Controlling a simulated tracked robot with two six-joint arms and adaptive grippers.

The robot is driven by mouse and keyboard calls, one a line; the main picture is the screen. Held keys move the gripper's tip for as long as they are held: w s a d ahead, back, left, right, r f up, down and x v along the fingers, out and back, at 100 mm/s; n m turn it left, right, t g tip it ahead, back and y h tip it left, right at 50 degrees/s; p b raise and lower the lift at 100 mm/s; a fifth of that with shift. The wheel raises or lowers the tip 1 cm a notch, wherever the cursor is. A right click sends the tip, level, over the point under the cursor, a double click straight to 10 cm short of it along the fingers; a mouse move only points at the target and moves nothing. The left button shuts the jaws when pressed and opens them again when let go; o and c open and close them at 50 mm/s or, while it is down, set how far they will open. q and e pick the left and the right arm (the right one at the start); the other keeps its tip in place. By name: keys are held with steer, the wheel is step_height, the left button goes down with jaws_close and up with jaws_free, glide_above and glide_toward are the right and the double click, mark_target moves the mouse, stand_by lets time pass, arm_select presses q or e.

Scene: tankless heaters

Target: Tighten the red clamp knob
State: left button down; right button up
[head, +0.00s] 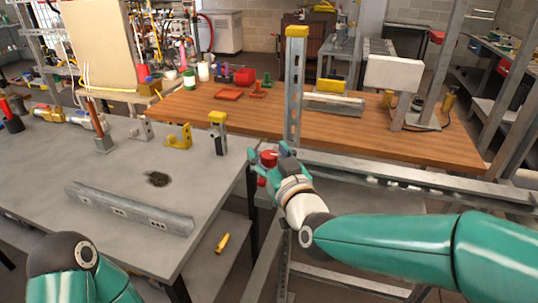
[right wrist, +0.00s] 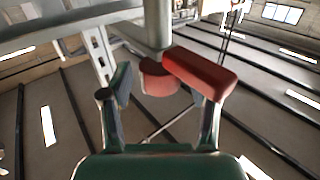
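The red clamp knob (head: 268,157) is on the metal frame beside the upright post, right of the grey table. In the right wrist view it shows as a round red body (right wrist: 158,82) with a red bar (right wrist: 202,72) to its right. My right gripper (head: 267,162) is at the knob, its fingers spread around it. In the right wrist view a gap shows between the left finger and the round body. The right fingertip is partly hidden by the red bar, so contact there is unclear. My left gripper is out of view.
An upright metal post (head: 294,90) stands right behind the knob. The grey table (head: 120,215) carries a metal channel (head: 130,208) and small clamps. A wooden bench (head: 430,142) with red trays lies behind. A yellow piece (head: 222,243) lies lower down.

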steer(key=shift+f, duration=0.1)
steer(key=v, duration=1.2)
